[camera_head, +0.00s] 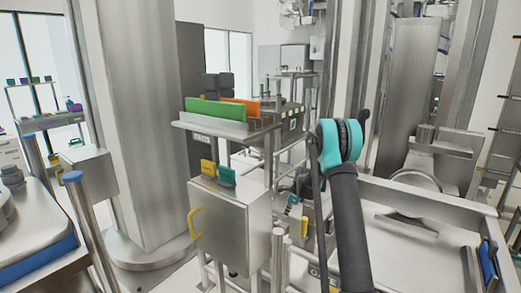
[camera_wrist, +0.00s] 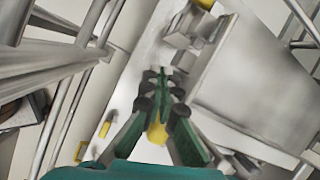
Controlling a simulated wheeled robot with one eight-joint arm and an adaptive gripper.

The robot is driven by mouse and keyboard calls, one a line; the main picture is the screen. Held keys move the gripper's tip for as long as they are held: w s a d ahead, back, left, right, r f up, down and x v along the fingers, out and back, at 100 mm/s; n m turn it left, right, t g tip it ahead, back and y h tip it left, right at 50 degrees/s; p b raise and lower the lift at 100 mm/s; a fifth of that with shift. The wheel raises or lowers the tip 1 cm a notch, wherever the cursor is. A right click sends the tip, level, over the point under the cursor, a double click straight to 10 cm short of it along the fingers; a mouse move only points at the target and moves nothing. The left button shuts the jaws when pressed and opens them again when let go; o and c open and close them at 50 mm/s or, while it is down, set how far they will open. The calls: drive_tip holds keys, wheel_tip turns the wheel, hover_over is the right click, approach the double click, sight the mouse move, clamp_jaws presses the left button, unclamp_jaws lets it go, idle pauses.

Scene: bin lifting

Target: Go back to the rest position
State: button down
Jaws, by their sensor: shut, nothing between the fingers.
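My gripper (camera_wrist: 161,74) shows in the wrist view with its green fingers and dark joints drawn together at the tips. It is shut and holds nothing. A yellow patch (camera_wrist: 157,132) shows in the gap between the finger bases; I cannot tell what it belongs to. In the head view my dark grey arm with its teal joint rises at the centre right. The gripper is not clear there, as the arm and the metal frames crowd that area.
A steel cabinet (camera_head: 232,225) with a yellow handle (camera_head: 194,223) stands left of my arm. Green (camera_head: 216,110) and orange bins (camera_head: 243,105) sit on the shelf above it. A metal-framed station (camera_head: 420,205) is close on the right. A thick steel column (camera_head: 142,120) stands at left.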

drive_tip(key=s+d+r+n+h, duration=0.1)
drive_tip(key=s+r+n, duration=0.45)
drive_tip(key=s, duration=0.55)
drive_tip(key=s+d+r+n, duration=0.2)
drive_tip(key=s+r+n, duration=0.4)
drive_tip(key=s, duration=0.4)
drive_tip(key=s+d+f+n+t+h, duration=0.1)
drive_tip(key=s+n, duration=0.9)
drive_tip(key=s, duration=1.6)
drive_tip(key=shift+s+d+h, duration=0.3)
drive_tip(key=shift+d+h, duration=0.2)
drive_tip(key=shift+d, duration=0.45)
drive_tip(key=shift+d, duration=0.1)
